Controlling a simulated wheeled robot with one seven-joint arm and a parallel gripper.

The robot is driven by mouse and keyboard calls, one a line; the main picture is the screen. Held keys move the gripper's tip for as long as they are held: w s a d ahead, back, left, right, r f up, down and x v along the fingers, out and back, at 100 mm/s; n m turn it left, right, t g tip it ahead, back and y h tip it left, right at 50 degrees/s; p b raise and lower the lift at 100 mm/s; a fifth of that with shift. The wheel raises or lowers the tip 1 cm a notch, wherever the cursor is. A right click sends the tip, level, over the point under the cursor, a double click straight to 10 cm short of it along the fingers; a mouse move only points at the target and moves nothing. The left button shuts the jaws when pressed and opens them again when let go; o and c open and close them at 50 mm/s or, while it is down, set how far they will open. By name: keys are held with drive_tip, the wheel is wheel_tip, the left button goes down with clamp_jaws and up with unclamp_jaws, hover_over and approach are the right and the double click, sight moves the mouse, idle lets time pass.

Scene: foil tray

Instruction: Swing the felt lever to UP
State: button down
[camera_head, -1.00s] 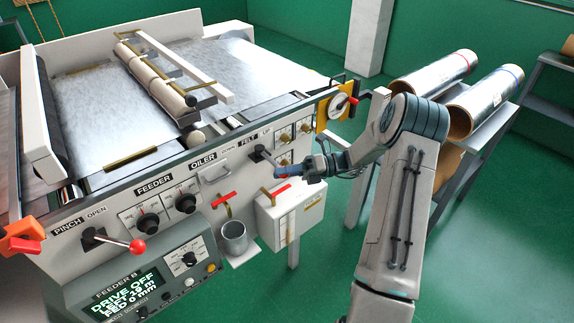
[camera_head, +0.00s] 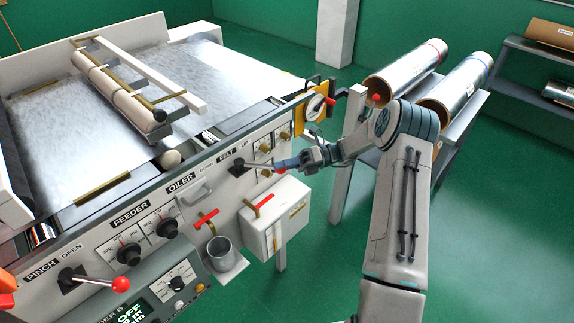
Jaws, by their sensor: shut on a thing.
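The felt lever (camera_head: 256,169) sticks out from a dark pivot on the white machine panel, under the FELT label (camera_head: 226,159). It points right, nearly level in the picture. The DOWN label is left of FELT and the UP label (camera_head: 245,147) is right of it. My gripper (camera_head: 284,166), with blue fingers, is shut on the outer end of the lever. The fingers mostly hide its knob; a bit of red shows there. My arm reaches in from the right.
A white box (camera_head: 272,222) with a red-handled lever (camera_head: 264,200) sits just below my gripper. A metal cup (camera_head: 219,255) stands on a small shelf. A yellow plate with a dial (camera_head: 315,106) is above right. Foil rolls (camera_head: 408,72) lie on a rack behind my arm.

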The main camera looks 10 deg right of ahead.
drive_tip(key=shift+a+f, duration=0.2)
idle(0.3)
drive_tip(key=c, duration=1.4)
unclamp_jaws()
drive_tip(key=o, duration=0.3)
drive_tip(key=shift+w+a+f, duration=0.1)
drive_tip(key=shift+w+a, duration=0.15)
drive_tip(key=shift+a, duration=0.1)
drive_tip(key=shift+o, duration=0.2)
drive_tip(key=shift+s+d, duration=0.1)
drive_tip(key=shift+d, duration=0.3)
drive_tip(key=w+d+b, duration=0.2)
drive_tip(key=d+b, duration=0.1)
drive_tip(key=d, duration=1)
drive_tip(key=shift+w+b, duration=0.25)
drive_tip(key=shift+b, duration=0.1)
